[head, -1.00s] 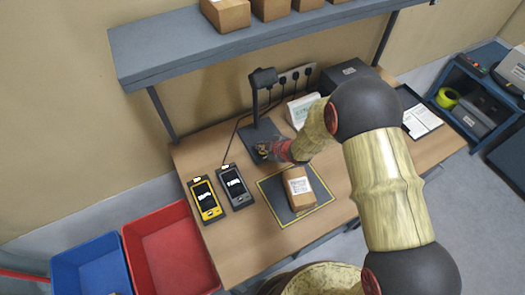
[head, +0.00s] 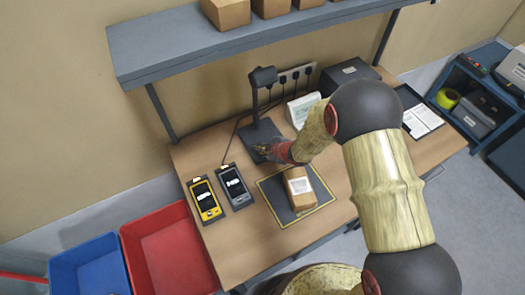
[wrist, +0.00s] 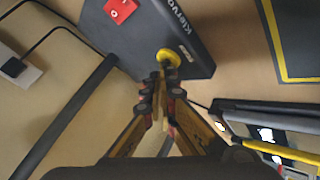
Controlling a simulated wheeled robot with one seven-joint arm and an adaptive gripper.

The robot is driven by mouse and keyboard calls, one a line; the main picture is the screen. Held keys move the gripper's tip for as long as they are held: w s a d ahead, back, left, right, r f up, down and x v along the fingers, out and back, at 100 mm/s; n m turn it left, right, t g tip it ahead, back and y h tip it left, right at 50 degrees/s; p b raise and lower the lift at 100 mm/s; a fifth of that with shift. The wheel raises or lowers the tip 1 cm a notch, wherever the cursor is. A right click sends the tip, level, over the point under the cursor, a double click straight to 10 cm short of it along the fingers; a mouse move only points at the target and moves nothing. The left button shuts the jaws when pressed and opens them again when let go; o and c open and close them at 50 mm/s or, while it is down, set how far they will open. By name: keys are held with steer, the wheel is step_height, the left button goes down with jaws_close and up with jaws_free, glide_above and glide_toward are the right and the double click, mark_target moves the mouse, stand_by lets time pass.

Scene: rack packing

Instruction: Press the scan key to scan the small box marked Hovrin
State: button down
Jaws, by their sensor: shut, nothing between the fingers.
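A small brown box (head: 300,201) with a white label lies on the dark yellow-edged mat (head: 272,186); the name on it is too small to read. Behind it stands the dark scanner stand (head: 262,78) with its base (head: 257,130) on the table. In the wrist view the base (wrist: 130,45) carries a round yellow key (wrist: 168,57) and a red square (wrist: 119,10). My gripper (wrist: 160,78) is shut and empty, its tips at the yellow key; I cannot tell if they touch it. In the head view my gripper (head: 265,151) is over the base.
A yellow handheld device (head: 206,211) and a grey one (head: 236,199) lie left of the mat. A white-fronted item (head: 302,108) and a dark box (head: 347,75) stand behind my arm. A shelf (head: 160,50) with several boxes hangs above. Red (head: 168,222) and blue bins stand front left.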

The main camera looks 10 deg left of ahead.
steer(key=shift+f, duration=0.2)
steer(key=shift+r, duration=0.1)
stand_by(0.4)
steer(key=shift+r+p, duration=0.4)
steer(key=shift+r, duration=0.3)
steer(key=shift+r+p, duration=1.9)
steer(key=shift+r, duration=0.65)
